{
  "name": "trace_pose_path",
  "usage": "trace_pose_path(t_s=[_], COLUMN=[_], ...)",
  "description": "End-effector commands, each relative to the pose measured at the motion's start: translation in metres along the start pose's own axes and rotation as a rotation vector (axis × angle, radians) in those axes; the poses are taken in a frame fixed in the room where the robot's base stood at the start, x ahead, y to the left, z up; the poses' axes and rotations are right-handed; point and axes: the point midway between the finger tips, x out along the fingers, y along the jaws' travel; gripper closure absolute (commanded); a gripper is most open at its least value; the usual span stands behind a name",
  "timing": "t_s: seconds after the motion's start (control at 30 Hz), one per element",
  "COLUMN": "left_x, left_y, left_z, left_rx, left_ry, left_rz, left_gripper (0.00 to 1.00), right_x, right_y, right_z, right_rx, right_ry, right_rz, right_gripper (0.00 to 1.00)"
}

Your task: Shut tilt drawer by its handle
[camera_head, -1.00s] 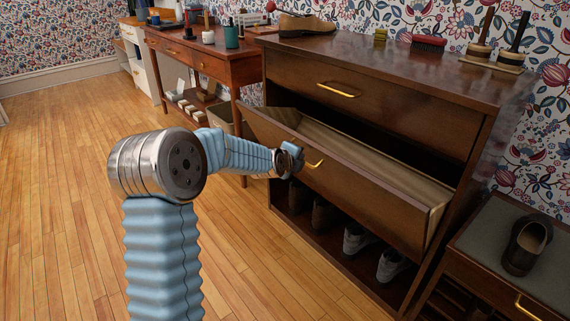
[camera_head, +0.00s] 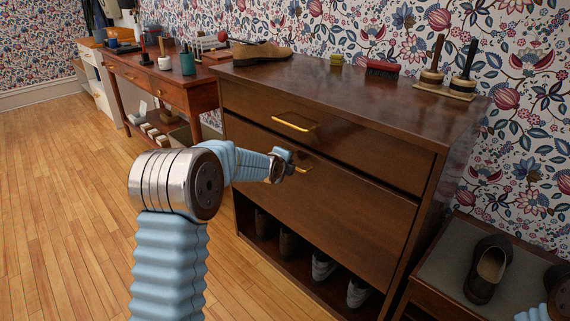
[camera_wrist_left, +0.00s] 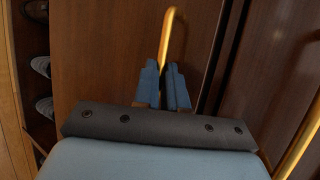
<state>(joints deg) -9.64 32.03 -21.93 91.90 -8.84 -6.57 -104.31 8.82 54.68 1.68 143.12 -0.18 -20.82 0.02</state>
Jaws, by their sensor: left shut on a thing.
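The tilt drawer (camera_head: 335,203) is the lower dark brown front of the shoe cabinet. It stands upright and looks flush with the cabinet, with no open gap showing above it. Its brass handle (camera_head: 305,169) is partly hidden by my left gripper (camera_head: 289,163). In the left wrist view, the two blue fingers of my left gripper (camera_wrist_left: 165,80) are closed on the lower end of the brass handle (camera_wrist_left: 170,38). My right gripper is out of view; only part of my right arm shows at the lower right edge.
An upper drawer with a brass handle (camera_head: 293,123) sits just above. Shoes (camera_head: 324,266) stand on the open shelf below. The cabinet top holds a brown shoe (camera_head: 262,53) and brushes. A bench with a dark shoe (camera_head: 488,268) stands at right. The wooden floor (camera_head: 70,200) at left is clear.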

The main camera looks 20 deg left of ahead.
Motion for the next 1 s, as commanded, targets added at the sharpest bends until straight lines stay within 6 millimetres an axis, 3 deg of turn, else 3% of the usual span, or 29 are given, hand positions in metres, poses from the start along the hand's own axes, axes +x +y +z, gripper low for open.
trace_pose_path(t_s=[0.03,0.3,0.33,0.47,0.67,0.83,1.0], left_x=[-0.002,-0.002,-0.002,-0.002,-0.006,-0.033,-0.079], left_y=[-0.015,-0.018,-0.018,-0.018,-0.017,-0.015,-0.013], left_z=[-0.002,-0.005,-0.005,-0.006,-0.006,-0.005,-0.004], left_rx=[-0.003,-0.003,-0.003,-0.002,0.0,-0.002,-0.003], left_ry=[0.0,0.005,0.005,0.006,0.007,0.006,0.005], left_rz=[-0.035,-0.038,-0.039,-0.039,-0.039,-0.037,-0.033], left_gripper=[1.0,1.0,0.84,0.64,0.63,0.63,0.63], right_x=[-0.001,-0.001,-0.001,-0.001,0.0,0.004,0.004], right_y=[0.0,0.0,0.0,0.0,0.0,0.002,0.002], right_z=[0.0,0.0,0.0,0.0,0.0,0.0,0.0], right_rx=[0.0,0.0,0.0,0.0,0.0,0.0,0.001], right_ry=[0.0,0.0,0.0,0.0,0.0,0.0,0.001], right_rz=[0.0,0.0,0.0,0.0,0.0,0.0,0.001], right_gripper=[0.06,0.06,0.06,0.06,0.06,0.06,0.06])
